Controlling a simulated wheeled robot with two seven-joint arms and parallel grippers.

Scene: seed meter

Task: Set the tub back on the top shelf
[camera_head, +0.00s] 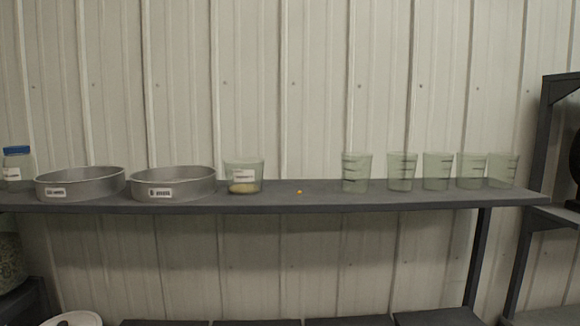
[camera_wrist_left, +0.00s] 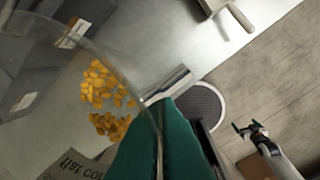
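In the left wrist view a clear tub (camera_wrist_left: 55,75) with yellow seeds (camera_wrist_left: 105,95) in it fills the left side. The green fingers of my left gripper (camera_wrist_left: 162,112) are close together with the tub's thin wall between them. My right gripper (camera_wrist_left: 248,128) shows small and dark at the right of that view, its tips apart and nothing between them. Neither gripper shows in the head view. There the top shelf (camera_head: 320,200) runs across the picture, with a bare stretch between a labelled cup and several clear cups.
On the shelf stand a blue-lidded jar (camera_head: 17,163), two round metal pans (camera_head: 80,184) (camera_head: 173,184), a labelled cup (camera_head: 244,176) with pale contents, and clear marked cups (camera_head: 357,172). A small yellow speck (camera_head: 299,192) lies on the shelf. A dark frame (camera_head: 540,150) stands at right.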

